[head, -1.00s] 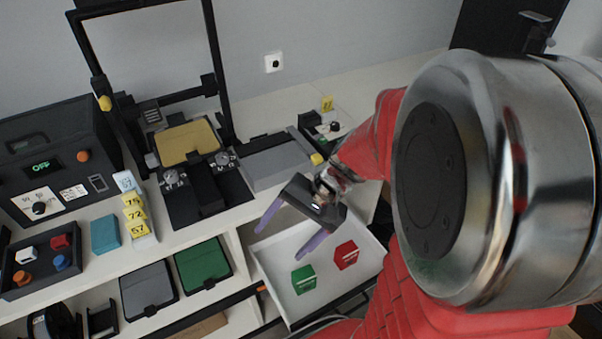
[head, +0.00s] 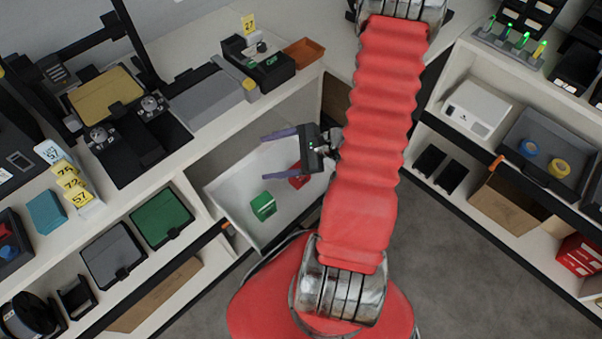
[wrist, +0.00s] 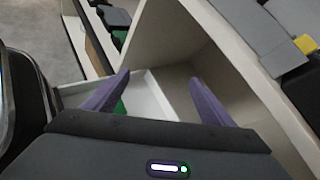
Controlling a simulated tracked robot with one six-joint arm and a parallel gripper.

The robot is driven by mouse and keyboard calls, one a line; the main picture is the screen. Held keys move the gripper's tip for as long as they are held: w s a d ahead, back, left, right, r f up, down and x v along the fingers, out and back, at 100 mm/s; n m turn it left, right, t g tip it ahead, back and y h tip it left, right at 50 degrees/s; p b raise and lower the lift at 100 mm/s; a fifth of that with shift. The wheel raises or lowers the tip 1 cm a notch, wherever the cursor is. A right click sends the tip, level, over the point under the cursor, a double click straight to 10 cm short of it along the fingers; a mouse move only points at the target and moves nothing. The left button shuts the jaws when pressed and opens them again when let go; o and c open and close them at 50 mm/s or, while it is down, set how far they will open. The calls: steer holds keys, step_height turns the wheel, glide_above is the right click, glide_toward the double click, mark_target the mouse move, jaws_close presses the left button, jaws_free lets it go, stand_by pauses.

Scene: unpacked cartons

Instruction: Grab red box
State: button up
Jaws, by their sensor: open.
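The small red box (head: 298,176) lies in the open white drawer (head: 238,185), partly hidden behind my gripper in the head view. A green box (head: 263,206) lies to its lower left in the same drawer. My gripper (head: 264,153) is open and empty above the drawer, its two purple fingers pointing left. In the wrist view the fingers of my gripper (wrist: 158,80) are spread apart over the white drawer (wrist: 155,100). A bit of the green box (wrist: 120,108) shows behind the left finger. I cannot see the red box in the wrist view.
A white counter with devices, yellow tags (head: 72,183) and an orange tray (head: 304,52) borders the drawer. Right shelves hold a grey bin (head: 545,140), a cardboard box (head: 507,205) and a red carton (head: 580,255). Grey floor (head: 480,270) is clear between the shelves.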

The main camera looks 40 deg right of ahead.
steer(key=s+d+f+m+t+h, duration=0.35)
steer(key=d+f+m, duration=0.4)
steer(key=f, duration=0.25)
steer(key=m+h, duration=0.5)
glide_toward(293, 167)
steer(key=s+d+f, duration=0.1)
steer(key=f, duration=0.1)
steer(key=shift+s+d+f+t, duration=0.25)
steer(key=shift+s+d+f, duration=0.1)
steer(key=shift+s, duration=0.05)
steer(key=shift+x, duration=4.35)
steer(key=shift+a, duration=0.1)
steer(key=shift+x, duration=2.6)
steer(key=shift+a, duration=0.1)
steer(key=shift+c, duration=0.4)
